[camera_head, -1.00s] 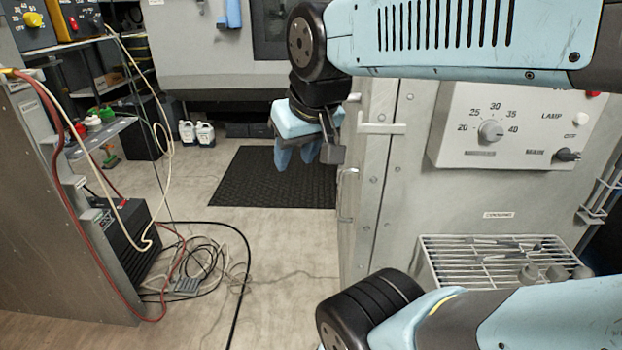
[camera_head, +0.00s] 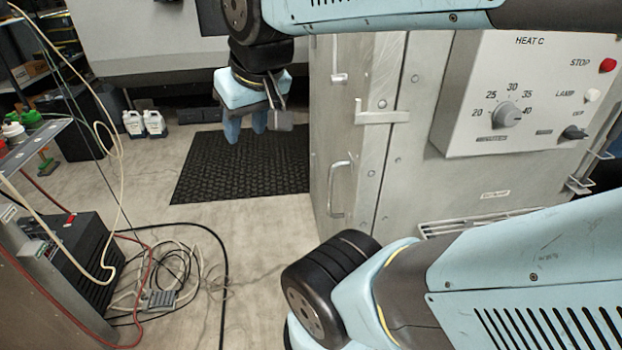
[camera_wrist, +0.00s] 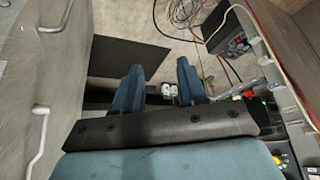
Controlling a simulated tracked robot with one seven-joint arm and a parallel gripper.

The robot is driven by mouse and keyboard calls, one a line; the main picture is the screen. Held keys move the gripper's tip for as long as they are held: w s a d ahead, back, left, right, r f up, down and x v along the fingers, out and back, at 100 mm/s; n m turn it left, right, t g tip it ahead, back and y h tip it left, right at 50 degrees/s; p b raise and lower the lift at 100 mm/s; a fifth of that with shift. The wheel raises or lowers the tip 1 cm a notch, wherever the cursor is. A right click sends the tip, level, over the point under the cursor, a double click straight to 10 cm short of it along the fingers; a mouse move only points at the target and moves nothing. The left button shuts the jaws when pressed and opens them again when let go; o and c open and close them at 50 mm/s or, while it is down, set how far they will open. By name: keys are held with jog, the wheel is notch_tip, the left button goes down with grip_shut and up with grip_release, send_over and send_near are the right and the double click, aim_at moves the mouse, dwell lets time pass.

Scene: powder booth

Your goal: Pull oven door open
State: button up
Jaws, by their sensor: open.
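The oven (camera_head: 440,190) is a grey metal cabinet on the right in the head view. Its door (camera_head: 330,120) is the narrow face left of the corner and looks shut. A vertical bar handle (camera_head: 337,189) sits on the door. In the wrist view the door (camera_wrist: 25,90) runs along the left edge, with a handle (camera_wrist: 40,135) on it. My gripper (camera_head: 246,136) hangs left of the door, fingers down, apart from the handle. In the wrist view its two blue fingers (camera_wrist: 160,85) are spread, with nothing between them.
A control panel (camera_head: 510,95) with a dial is on the oven's right face. A black mat (camera_head: 240,175) lies on the floor below my gripper. Cables (camera_head: 165,265) and a black box (camera_head: 75,260) are at the lower left. White jugs (camera_head: 145,124) stand at the back.

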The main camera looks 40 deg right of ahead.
jog(key=w+d+f+n+g+h, duration=0.4)
jog(key=w+d+f+n+h, duration=0.15)
jog(key=f, duration=0.65)
jog(key=w+d+f+n+g+h, duration=0.4)
jog(key=w+d+f+h, duration=0.15)
jog(key=f, duration=0.65)
jog(key=w+d+f+n+g+h, duration=0.45)
jog(key=d+f+h, duration=0.2)
jog(key=f, duration=0.55)
jog(key=shift+t+y, duration=0.25)
jog(key=shift+t, duration=0.1)
jog(key=x, duration=1.3)
jog(key=shift+w+d+f, duration=0.1)
jog(key=shift+w+d, duration=0.05)
jog(key=shift+d, duration=0.15)
jog(key=shift+c, duration=0.2)
grip_shut()
jog(key=shift+w, duration=0.1)
